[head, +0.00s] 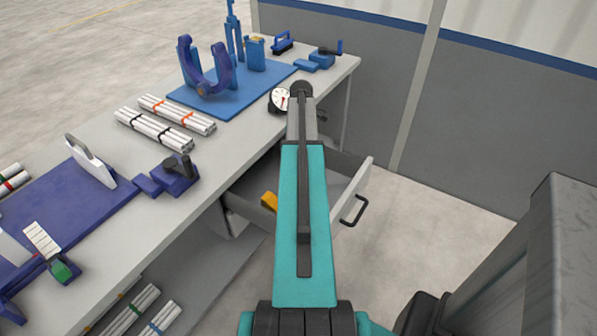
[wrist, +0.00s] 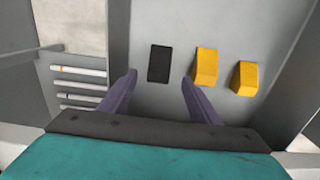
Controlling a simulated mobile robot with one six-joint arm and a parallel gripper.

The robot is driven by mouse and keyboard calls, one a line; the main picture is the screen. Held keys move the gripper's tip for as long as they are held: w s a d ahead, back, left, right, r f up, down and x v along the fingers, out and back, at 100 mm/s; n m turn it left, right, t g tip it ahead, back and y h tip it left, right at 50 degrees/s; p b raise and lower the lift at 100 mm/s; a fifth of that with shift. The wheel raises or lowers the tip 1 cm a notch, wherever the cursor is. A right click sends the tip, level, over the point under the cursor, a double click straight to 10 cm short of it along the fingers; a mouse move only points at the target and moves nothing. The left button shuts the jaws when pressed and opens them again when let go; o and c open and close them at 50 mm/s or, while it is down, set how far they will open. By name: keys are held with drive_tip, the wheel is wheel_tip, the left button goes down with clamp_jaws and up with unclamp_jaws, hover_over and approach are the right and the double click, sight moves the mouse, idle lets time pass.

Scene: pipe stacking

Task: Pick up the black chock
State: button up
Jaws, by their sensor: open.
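The black chock (wrist: 159,63) lies in the open drawer in the wrist view, a dark flat-looking block. My gripper (wrist: 159,80) is open, with one purple finger toward each side of the chock. The fingertips reach about level with its lower end in the picture; I cannot tell the height gap. Nothing is held. In the head view my teal arm extends over the drawer and hides the black chock and my gripper.
Two yellow chocks (wrist: 205,67) (wrist: 244,78) lie right of the black one; yellow also shows in the head view (head: 269,201). The drawer (head: 361,180) stands open from the workbench (head: 232,143). Bundled pipes (head: 178,114), blue fixtures (head: 240,88) and a dial gauge (head: 279,99) are on top.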

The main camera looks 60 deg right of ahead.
drive_tip(key=shift+f, duration=0.2)
idle(0.3)
drive_tip(key=shift+f+p, duration=0.45)
drive_tip(key=shift+f, duration=2.15)
drive_tip(key=shift+c, duration=0.4)
drive_tip(key=c, duration=1.1)
